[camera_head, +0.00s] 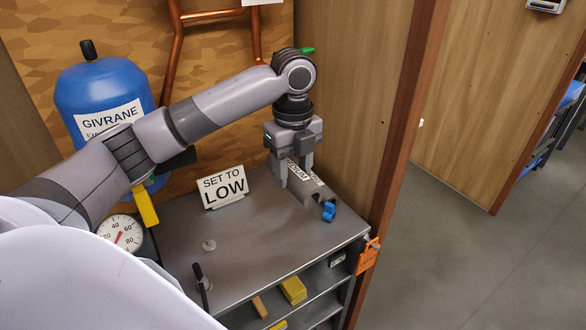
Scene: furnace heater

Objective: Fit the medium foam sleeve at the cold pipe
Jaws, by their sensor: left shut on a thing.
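A grey foam sleeve (314,194) with a white label, partly readable as "MEDIUM", is at the right side of the metal shelf top. My left gripper (294,173) points down and is shut on this sleeve at its far end. I cannot tell whether the sleeve touches the shelf top. Copper pipes (174,55) run up the back wall behind my left arm; none carries a readable cold mark. My right gripper is not in view.
A metal shelf unit (255,262) holds a "SET TO LOW" sign (223,187) and has yellow blocks (293,290) below. A blue tank (100,88), a dial gauge (120,235), a blue piece (329,211) and an orange tag (368,256) are nearby. A wooden partition (345,100) stands right.

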